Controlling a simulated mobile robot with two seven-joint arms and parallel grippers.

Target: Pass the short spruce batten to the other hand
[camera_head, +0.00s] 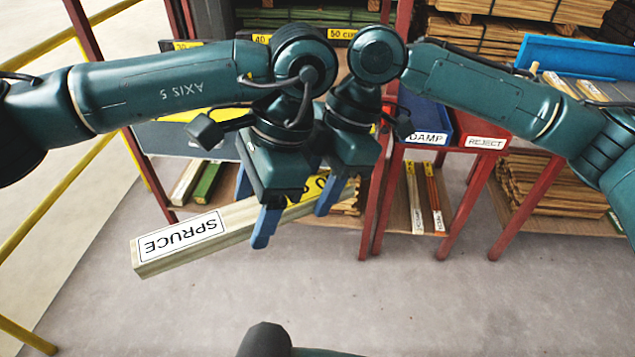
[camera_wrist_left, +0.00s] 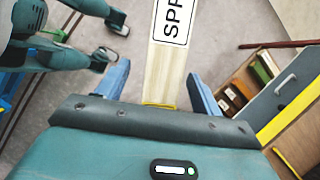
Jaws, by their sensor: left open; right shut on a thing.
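The short spruce batten (camera_head: 185,243) is pale wood with a white SPRUCE label and yellow near its right end. It is held off the floor, slightly tilted, its labelled end pointing left. My right gripper (camera_head: 328,200) is shut on it near the yellow end; its body and my left gripper hide part of that end. My left gripper (camera_head: 265,228) is open at the batten, left of my right gripper. In the left wrist view the batten (camera_wrist_left: 163,75) runs between the two spread fingers, with a visible gap on the left side; contact on the right is unclear.
Behind stand red-framed racks (camera_head: 375,210) with stacked timber. A blue DAMP bin (camera_head: 425,115) and a red REJECT bin (camera_head: 485,125) sit at right. Yellow railings (camera_head: 60,195) run along the left. The floor in front (camera_head: 420,300) is clear.

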